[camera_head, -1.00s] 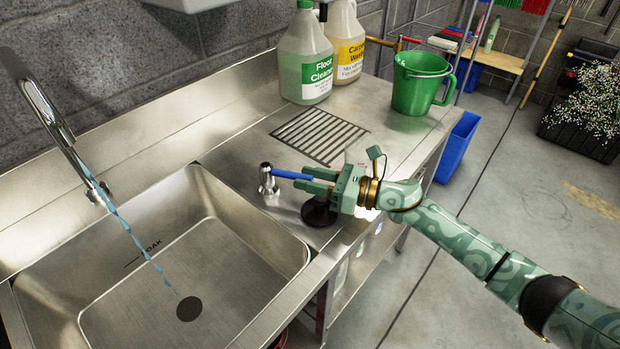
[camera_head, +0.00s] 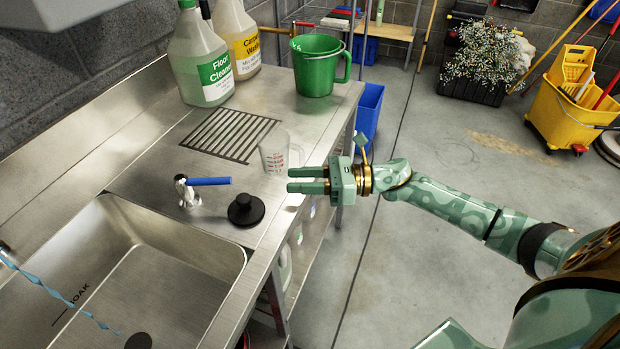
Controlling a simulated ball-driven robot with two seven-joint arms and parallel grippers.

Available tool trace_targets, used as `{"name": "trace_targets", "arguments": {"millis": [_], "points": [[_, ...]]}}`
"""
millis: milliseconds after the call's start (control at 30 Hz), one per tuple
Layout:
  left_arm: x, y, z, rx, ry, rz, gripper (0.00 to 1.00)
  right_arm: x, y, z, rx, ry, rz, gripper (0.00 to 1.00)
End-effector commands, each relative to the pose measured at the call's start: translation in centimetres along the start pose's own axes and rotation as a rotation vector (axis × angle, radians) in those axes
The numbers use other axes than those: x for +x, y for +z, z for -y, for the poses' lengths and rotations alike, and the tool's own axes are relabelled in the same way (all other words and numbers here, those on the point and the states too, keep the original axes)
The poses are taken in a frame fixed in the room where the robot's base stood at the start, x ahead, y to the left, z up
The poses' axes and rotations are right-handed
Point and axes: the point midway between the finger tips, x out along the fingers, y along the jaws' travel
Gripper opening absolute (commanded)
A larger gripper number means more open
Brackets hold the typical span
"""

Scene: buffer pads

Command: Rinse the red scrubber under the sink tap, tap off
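The tap spout (camera_head: 4,250) shows only at the left edge. I cannot make out a red scrubber. My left gripper is not in view.
A black round stopper (camera_head: 246,212) sits near the lever. A clear measuring cup (camera_head: 272,156) stands just behind my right gripper. The green bucket (camera_head: 316,68) and cleaner jugs (camera_head: 200,60) stand farther back. A drain grate (camera_head: 230,134) lies bare.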

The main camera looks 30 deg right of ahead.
Motion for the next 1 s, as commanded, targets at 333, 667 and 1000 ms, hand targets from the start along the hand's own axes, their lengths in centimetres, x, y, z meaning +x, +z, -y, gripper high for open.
{"name": "trace_targets", "arguments": {"millis": [333, 667, 1000], "points": [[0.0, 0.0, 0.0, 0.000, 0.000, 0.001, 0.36, -1.8, 0.0, 0.0, 0.000, 0.000, 0.000, 0.37], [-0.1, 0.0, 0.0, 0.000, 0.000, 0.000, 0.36, -1.8, -0.1, -0.1, 0.003, -0.001, -0.002, 0.00], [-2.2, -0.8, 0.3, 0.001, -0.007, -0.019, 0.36, -2.9, -2.7, -4.0, 0.126, -0.018, 0.015, 0.00]]}}
